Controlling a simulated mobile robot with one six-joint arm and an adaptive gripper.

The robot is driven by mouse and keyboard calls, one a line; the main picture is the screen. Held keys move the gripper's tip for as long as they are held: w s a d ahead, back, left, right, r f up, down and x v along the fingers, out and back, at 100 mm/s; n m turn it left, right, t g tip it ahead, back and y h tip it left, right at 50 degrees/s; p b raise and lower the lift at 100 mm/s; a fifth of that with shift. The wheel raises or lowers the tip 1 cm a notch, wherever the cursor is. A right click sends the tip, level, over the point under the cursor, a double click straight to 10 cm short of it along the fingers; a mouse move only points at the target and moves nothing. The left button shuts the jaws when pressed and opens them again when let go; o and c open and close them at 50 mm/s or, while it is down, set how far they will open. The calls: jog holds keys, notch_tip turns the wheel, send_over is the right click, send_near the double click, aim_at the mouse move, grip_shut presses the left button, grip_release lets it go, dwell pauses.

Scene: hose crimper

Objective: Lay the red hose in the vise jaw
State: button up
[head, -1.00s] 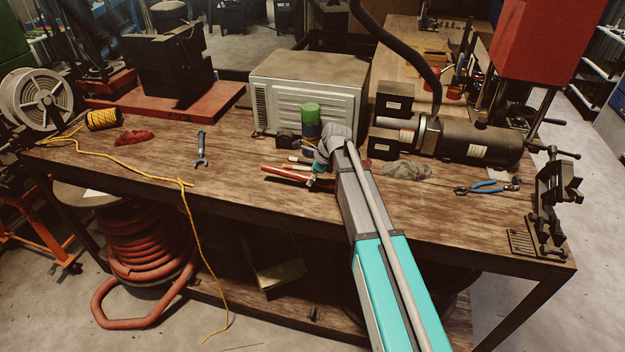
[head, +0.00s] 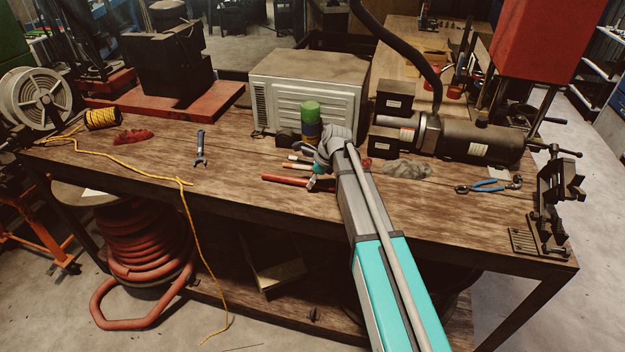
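A red hose-like piece (head: 284,181) lies at or just above the middle of the bench, left of my gripper (head: 314,183). Its right end meets the gripper's fingers or passes behind them. The fingers are small and partly hidden by my wrist, so I cannot tell whether they are open or shut, or whether they touch it. The dark vise (head: 556,205) stands at the bench's right end, far from my gripper. Its jaw is seen from the side and looks empty.
Two short orange-and-dark pieces (head: 297,166) lie just behind the red one. A green-topped can (head: 310,118) and a pale metal box (head: 310,88) stand behind. Blue-handled pliers (head: 488,187) and a grey rag (head: 405,169) lie between my arm and the vise.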

jog(key=shift+o, duration=0.4)
jog(key=shift+r, duration=0.15)
jog(key=shift+r+p, duration=0.7)
jog(key=shift+p, duration=0.15)
jog(key=p+v, duration=1)
jog(key=v, duration=0.1)
jog(key=shift+d+r+p, duration=0.2)
jog(key=shift+p, duration=0.15)
jog(key=shift+s, duration=0.15)
jog(key=s+d+n+h, duration=0.2)
jog(key=s+d+n, duration=0.2)
jog(key=s+n, duration=0.6)
jog(key=s+d+f+n+g+h, duration=0.1)
jog(key=s+d+n, duration=0.4)
jog(key=s+n, duration=0.6)
jog(key=s+h, duration=0.1)
jog(key=s, duration=0.1)
jog(key=shift+s+f+n, duration=0.2)
jog(key=shift+s+n, duration=0.1)
jog(key=shift+s, duration=0.1)
